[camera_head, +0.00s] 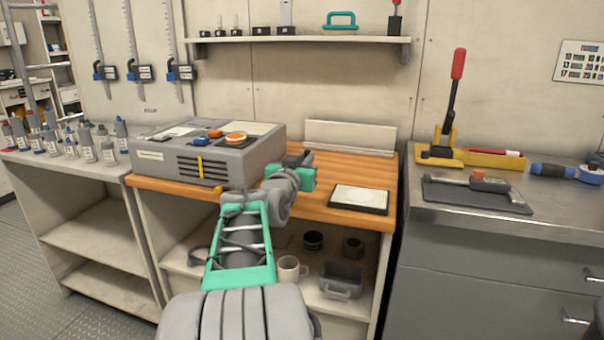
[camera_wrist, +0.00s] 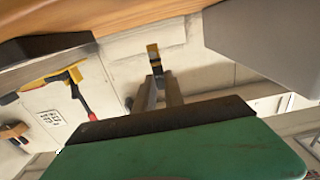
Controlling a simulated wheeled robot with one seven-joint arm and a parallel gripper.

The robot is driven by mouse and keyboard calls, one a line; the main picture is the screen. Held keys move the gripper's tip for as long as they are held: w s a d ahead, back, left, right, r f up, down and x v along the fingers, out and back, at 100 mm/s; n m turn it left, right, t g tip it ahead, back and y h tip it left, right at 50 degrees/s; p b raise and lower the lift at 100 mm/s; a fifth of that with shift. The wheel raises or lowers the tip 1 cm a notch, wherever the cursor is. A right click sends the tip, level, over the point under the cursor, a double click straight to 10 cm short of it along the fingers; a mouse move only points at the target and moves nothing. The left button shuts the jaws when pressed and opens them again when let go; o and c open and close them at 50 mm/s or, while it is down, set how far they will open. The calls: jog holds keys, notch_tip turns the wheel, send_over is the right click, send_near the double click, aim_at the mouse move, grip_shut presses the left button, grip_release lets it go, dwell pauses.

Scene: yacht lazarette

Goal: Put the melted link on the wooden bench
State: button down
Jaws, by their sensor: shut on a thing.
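The wooden bench (camera_head: 322,211) has an orange-brown top in the middle of the head view; its edge also shows at the upper left of the wrist view (camera_wrist: 90,17). My gripper (camera_wrist: 158,84) is shut on a small yellow and dark piece (camera_wrist: 153,52), which looks like the melted link. The piece sits at the fingertips. In the head view, my arm reaches over the bench's front edge, and my gripper is largely hidden behind my green and grey wrist. I cannot make out the link there.
A grey box (camera_head: 200,160) with orange and blue items on top stands on the bench's left. A black-framed white pad (camera_head: 358,199) lies front right. A white panel (camera_head: 350,137) stands at the back. A yellow press with a red handle (camera_head: 443,135) is on the right counter.

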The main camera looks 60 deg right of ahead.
jog(key=f+b, duration=0.1)
jog(key=f, duration=0.2)
jog(key=shift+d+f, duration=0.2)
jog(key=shift+f+b, duration=0.2)
jog(key=shift+b, duration=0.2)
jog(key=c, duration=1.4)
grip_release()
jog(key=shift+c, duration=0.2)
jog(key=shift+r, duration=0.1)
